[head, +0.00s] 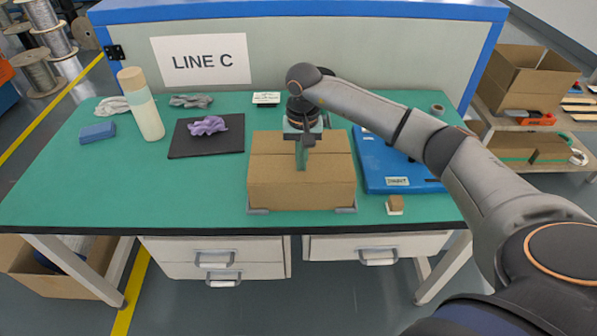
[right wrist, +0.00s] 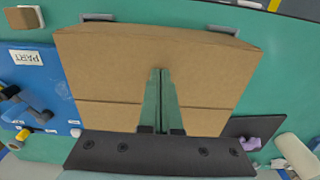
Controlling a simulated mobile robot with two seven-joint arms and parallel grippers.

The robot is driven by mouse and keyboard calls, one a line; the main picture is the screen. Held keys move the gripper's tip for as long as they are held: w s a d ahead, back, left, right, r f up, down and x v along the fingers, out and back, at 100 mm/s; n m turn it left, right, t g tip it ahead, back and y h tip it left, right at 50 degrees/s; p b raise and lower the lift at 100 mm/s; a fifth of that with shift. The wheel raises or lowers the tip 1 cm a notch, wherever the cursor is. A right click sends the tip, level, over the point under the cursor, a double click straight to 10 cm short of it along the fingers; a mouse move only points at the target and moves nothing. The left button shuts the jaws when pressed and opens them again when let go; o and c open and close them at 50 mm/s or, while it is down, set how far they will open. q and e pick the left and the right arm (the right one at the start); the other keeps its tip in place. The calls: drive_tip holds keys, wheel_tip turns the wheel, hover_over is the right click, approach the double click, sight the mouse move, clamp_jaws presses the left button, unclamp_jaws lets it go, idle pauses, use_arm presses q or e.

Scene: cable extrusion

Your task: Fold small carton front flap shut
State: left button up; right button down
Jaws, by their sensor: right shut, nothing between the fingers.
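The small carton (head: 300,188) is a brown cardboard box near the table's front edge, between small grey corner brackets (head: 345,210). Its top looks flat and covered, with a seam running left to right. The right wrist view shows the carton top (right wrist: 110,72) from above, the front panel lying about level with the rest. My right gripper (head: 301,166) points down over the middle of the top, fingers together and empty. In the right wrist view its fingertips (right wrist: 158,72) overlap the front panel; whether they touch it is unclear. My left gripper is not in view.
A blue case (head: 385,165) lies right of the carton, with a small brown block (head: 396,204) in front. A black mat (head: 180,145) with a purple cloth (head: 208,125) and a bottle (head: 145,110) are left. The table's left front is clear.

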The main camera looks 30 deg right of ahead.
drive_tip(key=shift+s+a+f, duration=0.1)
drive_tip(key=shift+s+f, duration=0.15)
drive_tip(key=shift+f, duration=0.5)
wheel_tip(320, 180, up, 10)
drive_tip(key=p, duration=0.6)
drive_tip(key=shift+w, duration=0.3)
